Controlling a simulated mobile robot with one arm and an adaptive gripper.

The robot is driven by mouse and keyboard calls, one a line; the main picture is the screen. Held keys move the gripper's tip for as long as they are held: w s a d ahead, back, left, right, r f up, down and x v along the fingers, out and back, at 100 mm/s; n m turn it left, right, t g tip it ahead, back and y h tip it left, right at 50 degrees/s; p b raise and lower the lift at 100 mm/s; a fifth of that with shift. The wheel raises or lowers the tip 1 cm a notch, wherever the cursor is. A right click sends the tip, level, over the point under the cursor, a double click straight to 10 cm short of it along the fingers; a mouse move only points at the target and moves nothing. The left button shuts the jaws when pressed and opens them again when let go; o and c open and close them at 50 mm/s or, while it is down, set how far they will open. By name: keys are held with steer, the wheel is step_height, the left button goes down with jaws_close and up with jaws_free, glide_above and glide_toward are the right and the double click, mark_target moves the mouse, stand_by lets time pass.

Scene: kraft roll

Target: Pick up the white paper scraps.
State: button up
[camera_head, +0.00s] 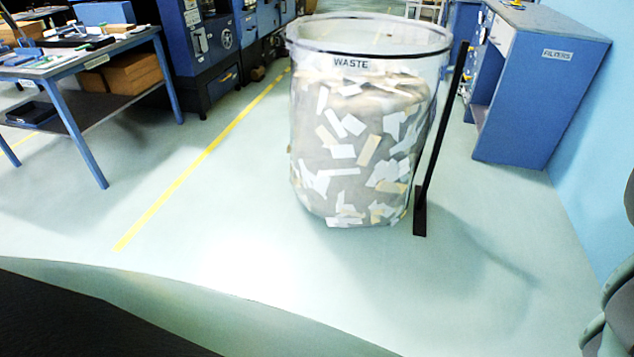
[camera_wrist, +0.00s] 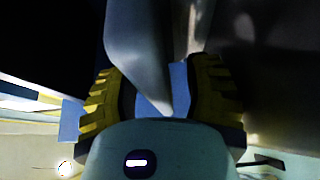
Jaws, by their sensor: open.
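White paper scraps (camera_head: 342,152) show through the clear wall of a round bin (camera_head: 372,38) labelled WASTE, in the head view. They are mixed with tan and brown pieces and fill much of the bin. My gripper (camera_wrist: 163,90) shows in the wrist view, with yellow ridged fingers apart. A pale, smooth, pointed shape hangs between or behind the fingers; I cannot tell what it is or whether they touch it. The gripper is not seen in the head view, so its place relative to the bin cannot be told.
A black upright post (camera_head: 431,165) stands at the bin's right. A blue cabinet (camera_head: 548,95) marked FILTERS is against the right wall. A blue-legged workbench (camera_head: 85,75) stands at left. A yellow line (camera_head: 190,172) crosses the floor. The floor before the bin is clear.

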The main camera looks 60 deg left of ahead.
jaws_close()
stand_by(0.6)
